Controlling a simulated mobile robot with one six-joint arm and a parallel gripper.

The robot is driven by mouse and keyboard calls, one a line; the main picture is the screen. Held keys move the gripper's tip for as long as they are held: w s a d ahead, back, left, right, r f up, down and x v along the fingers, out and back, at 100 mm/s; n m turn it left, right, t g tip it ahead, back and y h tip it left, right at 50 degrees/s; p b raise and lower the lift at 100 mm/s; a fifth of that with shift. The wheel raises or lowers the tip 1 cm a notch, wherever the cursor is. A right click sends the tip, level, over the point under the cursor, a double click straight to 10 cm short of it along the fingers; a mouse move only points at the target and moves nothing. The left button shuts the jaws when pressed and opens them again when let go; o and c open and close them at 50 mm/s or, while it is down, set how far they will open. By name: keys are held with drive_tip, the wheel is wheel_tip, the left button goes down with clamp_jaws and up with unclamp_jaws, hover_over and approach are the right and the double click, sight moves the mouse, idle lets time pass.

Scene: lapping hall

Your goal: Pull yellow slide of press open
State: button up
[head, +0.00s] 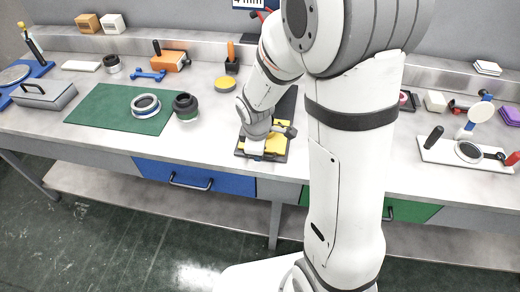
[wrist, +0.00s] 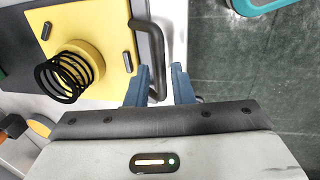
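The yellow slide (wrist: 100,25) of the press fills the upper left of the wrist view, with a black coil spring (wrist: 62,78) on a round yellow boss. A dark bar handle (wrist: 152,40) runs along the slide's right edge. My gripper (wrist: 160,68) has its two blue fingers apart, one on each side of the handle, with a visible gap at least on the right. In the head view the yellow slide (head: 272,146) is partly hidden by my gripper (head: 256,152), above the press's dark base (head: 279,158).
A green mat (head: 105,108) with a ringed disc (head: 145,105) lies left of the press, beside a dark stacked cylinder (head: 186,106). A blue drawer (head: 195,178) is below the bench's front edge. The floor in front is clear.

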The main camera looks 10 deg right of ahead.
drive_tip(key=shift+o, duration=1)
wheel_tip(320, 180, up, 8)
drive_tip(key=s, duration=0.1)
drive_tip(key=shift+s+a+f, duration=0.15)
drive_tip(key=shift+a, duration=0.1)
drive_tip(key=s+d+r+m, duration=0.2)
drive_tip(key=s+r+m, duration=0.2)
drive_tip(key=s+m, duration=0.3)
drive_tip(key=s+d+r+m, duration=0.3)
drive_tip(key=s+r+m, duration=0.2)
drive_tip(key=s+m, duration=0.1)
drive_tip(key=shift+s+d+m+t+y, duration=0.3)
drive_tip(key=shift+s+m+y, duration=0.1)
drive_tip(key=shift+s, duration=0.1)
idle(1.0)
